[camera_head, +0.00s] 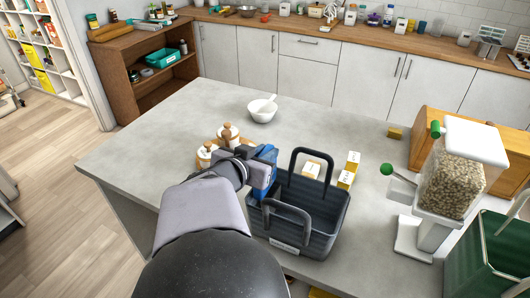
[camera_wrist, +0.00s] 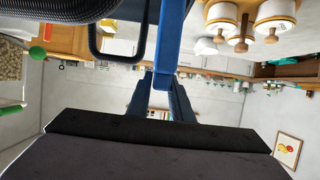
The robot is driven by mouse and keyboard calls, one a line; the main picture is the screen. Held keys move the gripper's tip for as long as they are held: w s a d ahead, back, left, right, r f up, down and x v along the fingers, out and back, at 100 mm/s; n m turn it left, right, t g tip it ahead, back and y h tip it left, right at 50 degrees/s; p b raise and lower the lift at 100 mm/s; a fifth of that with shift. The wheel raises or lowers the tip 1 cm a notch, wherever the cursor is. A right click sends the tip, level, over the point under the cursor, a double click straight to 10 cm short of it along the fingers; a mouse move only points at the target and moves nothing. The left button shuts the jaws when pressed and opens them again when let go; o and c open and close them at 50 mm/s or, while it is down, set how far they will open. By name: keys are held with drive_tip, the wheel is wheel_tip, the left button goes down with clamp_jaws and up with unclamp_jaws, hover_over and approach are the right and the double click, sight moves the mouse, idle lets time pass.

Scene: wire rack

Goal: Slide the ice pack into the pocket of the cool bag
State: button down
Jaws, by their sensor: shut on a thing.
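The cool bag (camera_head: 322,246) looks like a dark blue-grey open basket with two upright loop handles and a white label. It stands upright on the grey counter, right of my gripper (camera_head: 261,178). In the wrist view my gripper (camera_wrist: 162,82) is shut on the ice pack (camera_wrist: 168,42), a narrow blue slab seen edge-on. In the head view, blue parts show at my gripper's end, beside the bag's left wall. My arm hides part of this area. I cannot make out the pocket or whether the ice pack touches the bag.
Wooden-lidded jars (camera_head: 228,135) stand close behind my gripper on the left. A white bowl (camera_head: 262,109) is farther back. Small yellow-and-white boxes (camera_head: 348,171) stand behind the bag. A grain dispenser (camera_head: 460,168) is at the right. The counter's back left is clear.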

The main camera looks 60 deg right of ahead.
drive_tip(key=shift+f+b, duration=1.3)
drive_tip(key=shift+f, duration=0.2)
drive_tip(key=c, duration=2.4)
unclamp_jaws()
drive_tip(key=shift+r, duration=0.15)
drive_tip(key=shift+c, duration=0.2)
clamp_jaws()
drive_tip(key=shift+a+f+b, duration=0.1)
drive_tip(key=shift+f+b, duration=0.85)
drive_tip(key=shift+f, duration=0.15)
drive_tip(key=shift+r+p, duration=0.6)
drive_tip(key=shift+r, duration=0.05)
drive_tip(key=shift+f+b, duration=0.8)
drive_tip(key=shift+r, duration=0.15)
drive_tip(key=shift+r+p, duration=0.65)
drive_tip(key=shift+p, duration=0.15)
